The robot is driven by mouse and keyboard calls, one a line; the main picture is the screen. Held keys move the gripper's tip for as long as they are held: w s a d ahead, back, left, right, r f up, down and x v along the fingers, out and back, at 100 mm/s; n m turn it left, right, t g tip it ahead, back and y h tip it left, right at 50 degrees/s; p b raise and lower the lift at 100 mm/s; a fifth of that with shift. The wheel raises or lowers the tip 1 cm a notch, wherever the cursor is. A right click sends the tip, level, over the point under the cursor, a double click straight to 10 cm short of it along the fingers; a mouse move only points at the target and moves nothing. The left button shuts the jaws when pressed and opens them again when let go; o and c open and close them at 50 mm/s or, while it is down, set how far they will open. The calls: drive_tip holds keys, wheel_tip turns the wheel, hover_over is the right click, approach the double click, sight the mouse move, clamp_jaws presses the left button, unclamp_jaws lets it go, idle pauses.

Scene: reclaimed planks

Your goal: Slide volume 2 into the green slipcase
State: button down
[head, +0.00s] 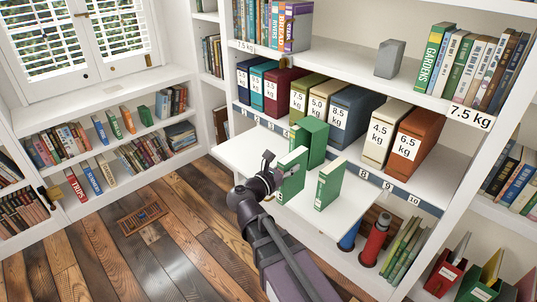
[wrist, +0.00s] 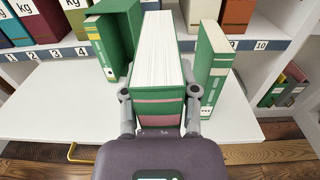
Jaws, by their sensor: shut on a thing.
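The green slipcase (head: 313,138) stands on a pulled-out white shelf board; it also shows at the back left in the wrist view (wrist: 124,28). A green volume with yellow bands (wrist: 102,48) stands at its left side; I cannot tell how far inside it sits. My gripper (wrist: 160,98) is shut on a green book (wrist: 161,62) with a pink band on its spine, pages upward, in front of the slipcase and a little to its right. In the head view the held book (head: 292,172) is upright. Another green book (head: 329,186) stands apart at right. Volume numbers are unreadable.
The white board (head: 237,153) is clear at left and front right. Behind it stand several weight-labelled binders, including a blue one (head: 355,115) and an orange one (head: 416,140). Wooden floor lies below.

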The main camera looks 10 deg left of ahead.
drive_tip(key=w+a+f+m+g+h+b, duration=0.1)
drive_tip(key=w+a+f+b, duration=0.3)
drive_tip(key=w+a, duration=0.4)
drive_tip(key=w+h, duration=0.1)
drive_tip(key=w, duration=0.2)
drive_tip(key=shift+a+m+g, duration=0.25)
drive_tip(key=shift+m+g, duration=0.15)
drive_tip(key=shift+f, duration=0.1)
drive_tip(key=shift+w+d, duration=0.1)
drive_tip(key=shift+w, duration=0.05)
drive_tip(key=shift+x, duration=3.8)
idle(0.4)
drive_tip(key=shift+s+a, duration=0.25)
drive_tip(key=shift+a, duration=0.05)
idle(0.4)
